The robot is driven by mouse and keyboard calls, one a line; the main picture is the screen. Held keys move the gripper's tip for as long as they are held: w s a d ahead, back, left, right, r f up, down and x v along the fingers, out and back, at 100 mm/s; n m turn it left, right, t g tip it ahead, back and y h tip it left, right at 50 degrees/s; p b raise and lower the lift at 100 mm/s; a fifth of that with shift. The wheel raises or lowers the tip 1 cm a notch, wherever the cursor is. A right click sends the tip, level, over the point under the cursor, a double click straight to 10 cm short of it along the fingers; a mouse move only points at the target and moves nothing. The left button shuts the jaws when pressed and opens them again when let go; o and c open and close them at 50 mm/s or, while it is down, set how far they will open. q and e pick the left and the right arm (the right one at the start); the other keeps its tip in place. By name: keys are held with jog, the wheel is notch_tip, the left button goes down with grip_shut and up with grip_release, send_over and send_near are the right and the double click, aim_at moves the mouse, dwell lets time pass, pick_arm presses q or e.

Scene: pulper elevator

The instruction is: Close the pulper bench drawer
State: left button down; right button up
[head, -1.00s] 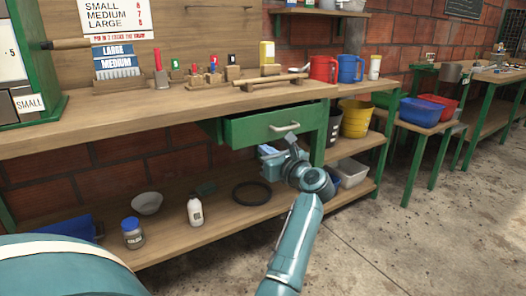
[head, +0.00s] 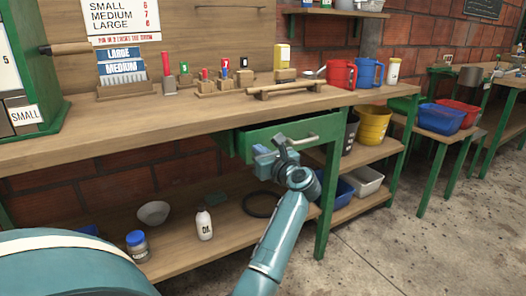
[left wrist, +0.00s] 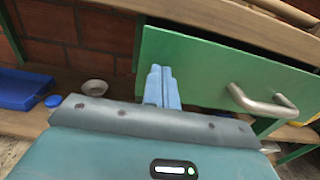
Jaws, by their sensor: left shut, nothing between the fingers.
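The green drawer (head: 285,137) with a pale metal handle (head: 298,141) sits under the bench top (head: 200,118). It stands partly out, with a dark gap above its front. My left gripper (head: 263,158), with light blue fingers, is shut and empty in front of the drawer's lower left part, left of the handle. In the left wrist view the fingers (left wrist: 162,86) overlap the left part of the drawer front (left wrist: 210,72), and the handle (left wrist: 262,103) is to their right. I cannot tell whether they touch the front. My right gripper is not in view.
A lower shelf (head: 175,240) holds a grey bowl (head: 153,212), a blue-lidded jar (head: 137,246), a white bottle (head: 204,224) and a black ring (head: 262,204). A green bench leg (head: 329,195) stands right of my arm. Concrete floor (head: 400,250) is clear at the right.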

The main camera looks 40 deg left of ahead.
aim_at(252, 143)
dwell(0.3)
pick_arm(q)
jog(key=b+x, duration=0.1)
jog(key=x, duration=0.3)
jog(key=shift+a, duration=0.15)
jog(key=shift+a+r, duration=0.1)
jog(key=shift+r, duration=0.15)
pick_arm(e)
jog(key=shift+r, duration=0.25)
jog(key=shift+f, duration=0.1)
